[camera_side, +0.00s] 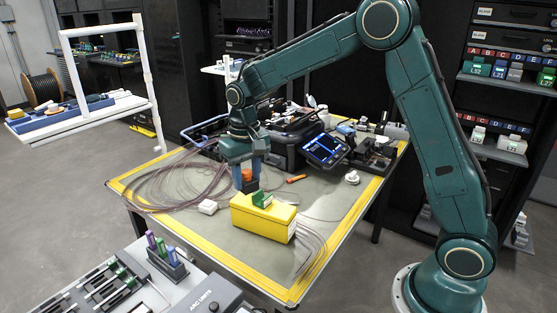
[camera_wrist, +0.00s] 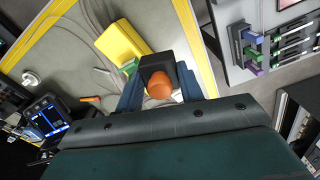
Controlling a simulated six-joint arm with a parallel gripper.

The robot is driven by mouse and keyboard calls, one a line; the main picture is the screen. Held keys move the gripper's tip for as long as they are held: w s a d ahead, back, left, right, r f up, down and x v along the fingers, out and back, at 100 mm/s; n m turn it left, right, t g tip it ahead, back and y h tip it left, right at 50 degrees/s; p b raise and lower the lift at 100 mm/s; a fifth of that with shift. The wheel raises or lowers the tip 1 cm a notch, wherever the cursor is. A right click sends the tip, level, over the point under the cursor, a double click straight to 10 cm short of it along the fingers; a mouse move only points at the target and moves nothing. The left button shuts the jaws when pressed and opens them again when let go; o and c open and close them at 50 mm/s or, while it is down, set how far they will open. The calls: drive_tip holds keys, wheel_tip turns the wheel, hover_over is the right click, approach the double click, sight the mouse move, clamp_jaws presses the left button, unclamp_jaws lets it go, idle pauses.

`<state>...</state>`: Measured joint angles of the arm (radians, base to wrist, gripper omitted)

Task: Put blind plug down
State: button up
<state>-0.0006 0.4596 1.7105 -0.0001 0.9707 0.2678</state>
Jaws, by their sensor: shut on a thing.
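My gripper (camera_side: 247,172) points down over the work table. Its blue fingers are shut on the blind plug (camera_side: 249,184), a dark block with a rounded orange part. In the wrist view the plug's orange part (camera_wrist: 160,89) and black block (camera_wrist: 162,66) sit between the two fingers (camera_wrist: 160,80). The plug is at the left end of a yellow box (camera_side: 264,216), close to its top. I cannot tell whether the plug touches the box. A green piece (camera_side: 262,199) is on the box beside the plug; it is partly hidden in the wrist view (camera_wrist: 129,68).
Loose fibre loops (camera_side: 175,185) cover the table's left side. A small white block (camera_side: 208,207) lies left of the box. A splicer with a lit screen (camera_side: 325,149) and other equipment stand at the back. An orange tool (camera_side: 297,179) lies behind the box. The front table area is fairly clear.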

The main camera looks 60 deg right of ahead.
drive_tip(key=s+f+n, duration=0.3)
drive_tip(key=s+f, duration=0.3)
drive_tip(key=f, duration=0.6)
drive_tip(key=shift+f, duration=0.15)
drive_tip(key=shift+w+a, duration=0.1)
idle(0.3)
wheel_tip(320, 180, up, 12)
hover_over(177, 295)
wheel_tip(177, 295, down, 15)
drive_tip(key=shift+f, duration=0.2)
idle(0.4)
drive_tip(key=shift+f, duration=2.15)
drive_tip(key=shift+f, duration=0.15)
